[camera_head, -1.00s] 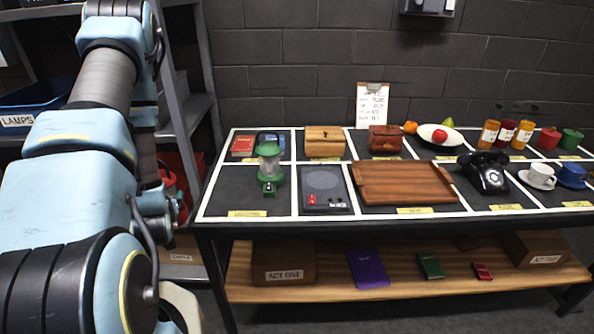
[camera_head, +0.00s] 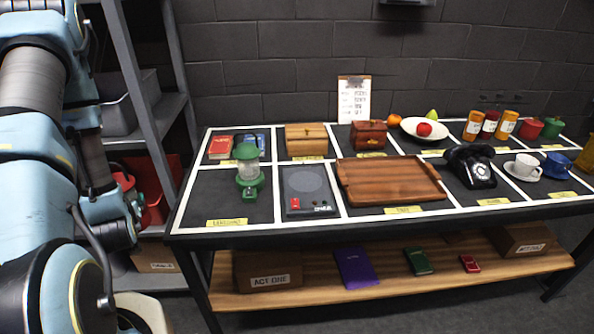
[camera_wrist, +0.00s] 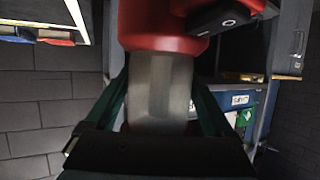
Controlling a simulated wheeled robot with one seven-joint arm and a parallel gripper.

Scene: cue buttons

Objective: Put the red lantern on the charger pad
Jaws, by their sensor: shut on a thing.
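In the wrist view my gripper (camera_wrist: 162,100) is shut around the pale, clear middle of the red lantern (camera_wrist: 165,43). A finger lies on each side, and the lantern's red part is at the top of the picture. In the head view I cannot make out the gripper or the held lantern beside my arm. The charger pad (camera_head: 309,204), a dark grey slab with a round disc and a red mark, lies on the table between the green lantern and the wooden tray. Nothing stands on it.
A green lantern (camera_head: 248,170) stands left of the pad. A wooden tray (camera_head: 390,180) lies right of it, with two wooden boxes (camera_head: 306,140) (camera_head: 369,134) behind. A metal shelf (camera_head: 153,95) with bins stands left of the table.

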